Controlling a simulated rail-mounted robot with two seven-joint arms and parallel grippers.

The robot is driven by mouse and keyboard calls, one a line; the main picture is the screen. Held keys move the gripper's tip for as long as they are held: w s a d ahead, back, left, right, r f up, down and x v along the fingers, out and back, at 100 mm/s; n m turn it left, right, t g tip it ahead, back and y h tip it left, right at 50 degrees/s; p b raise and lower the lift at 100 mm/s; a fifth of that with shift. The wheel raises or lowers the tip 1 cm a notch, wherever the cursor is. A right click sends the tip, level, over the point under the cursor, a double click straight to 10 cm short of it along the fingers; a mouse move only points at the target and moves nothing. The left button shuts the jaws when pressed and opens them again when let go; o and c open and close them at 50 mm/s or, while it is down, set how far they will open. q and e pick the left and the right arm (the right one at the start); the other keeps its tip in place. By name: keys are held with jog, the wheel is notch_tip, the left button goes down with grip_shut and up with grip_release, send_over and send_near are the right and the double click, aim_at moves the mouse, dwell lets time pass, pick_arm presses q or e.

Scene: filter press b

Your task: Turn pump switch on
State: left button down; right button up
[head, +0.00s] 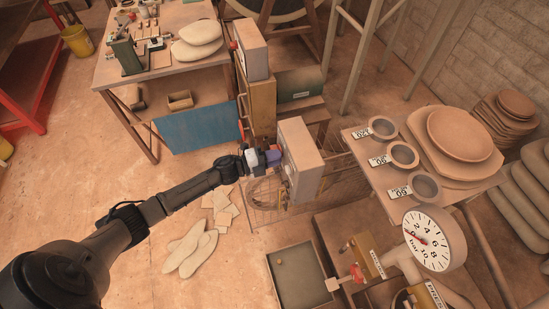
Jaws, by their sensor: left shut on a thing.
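A pale grey box (305,165) stands upright on a post near the middle of the head view, and its front faces left. My left arm reaches in from the lower left. My left gripper (273,158), with purple fingers, is at the upper part of this front face. It is shut on the pump switch there, which the fingers mostly hide. I cannot tell the switch's position. My right gripper is not in view.
A round pressure gauge (433,238) is at the lower right. A wooden table (362,150) holds several labelled bowls and a large plate (460,132). Another grey box (249,48) stands behind. A shallow tray (299,277) lies below.

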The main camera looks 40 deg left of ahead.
pick_arm(q)
jog(key=shift+f+m, duration=0.2)
jog(key=shift+m, duration=0.3)
jog(key=shift+b, duration=0.3)
jog(key=c, duration=1.1)
grip_release()
jog(key=shift+s, duration=0.1)
jog(key=v, duration=1.3)
jog(key=shift+s+a, duration=0.25)
